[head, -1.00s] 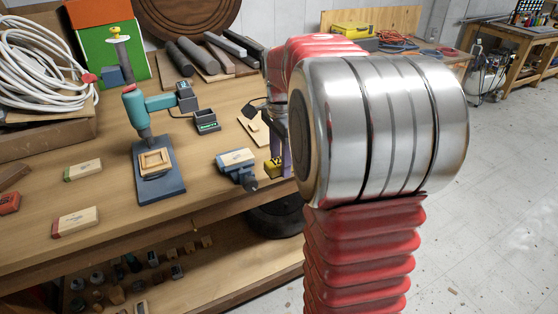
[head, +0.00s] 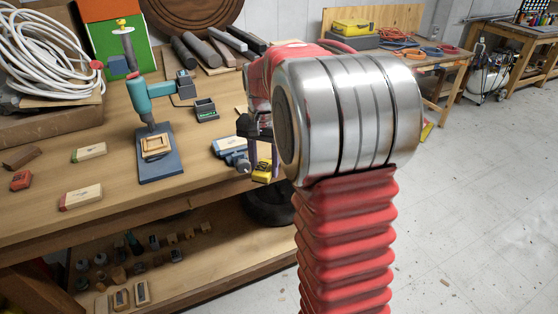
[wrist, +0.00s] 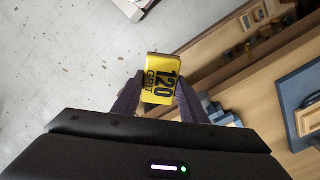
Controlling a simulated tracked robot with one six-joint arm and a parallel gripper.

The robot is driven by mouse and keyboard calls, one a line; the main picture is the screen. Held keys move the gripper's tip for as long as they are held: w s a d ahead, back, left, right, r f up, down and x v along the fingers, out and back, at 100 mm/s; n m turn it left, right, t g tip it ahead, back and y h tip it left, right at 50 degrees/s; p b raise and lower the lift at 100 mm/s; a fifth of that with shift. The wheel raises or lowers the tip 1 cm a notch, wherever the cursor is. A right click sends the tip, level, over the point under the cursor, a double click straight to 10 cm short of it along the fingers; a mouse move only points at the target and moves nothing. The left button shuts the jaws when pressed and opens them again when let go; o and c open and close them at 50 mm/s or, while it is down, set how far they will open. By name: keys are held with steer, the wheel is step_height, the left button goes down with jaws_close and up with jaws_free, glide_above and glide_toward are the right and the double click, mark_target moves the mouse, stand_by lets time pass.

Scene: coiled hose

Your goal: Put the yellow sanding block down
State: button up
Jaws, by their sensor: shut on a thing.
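The yellow sanding block (head: 262,171), printed "120 GRIT", is held in my gripper (head: 258,146). In the wrist view the block (wrist: 160,72) sits between the two dark purple fingers, which are shut on its sides. Behind it in that view is mostly pale floor, with the bench edge to its right. In the head view the block shows at the bench's front right corner, and my arm hides part of this area. Its exact height against the bench top cannot be told.
The wooden bench (head: 105,215) holds a blue clamp-like tool (head: 232,150) left of the block, a teal press (head: 150,105) with a wooden frame, and several other blocks at left. A coiled white hose (head: 45,55) lies at the back left. Bare bench shows between them.

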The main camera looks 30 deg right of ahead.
steer(key=w+a+f+n, duration=0.2)
steer(key=a+f+n, duration=0.3)
steer(key=a, duration=0.4)
steer(key=w+a+f+n, duration=0.3)
steer(key=a+f+n, duration=0.2)
steer(key=a, duration=0.5)
steer(key=shift+w+f+n, duration=0.3)
steer(key=shift+d, duration=0.1)
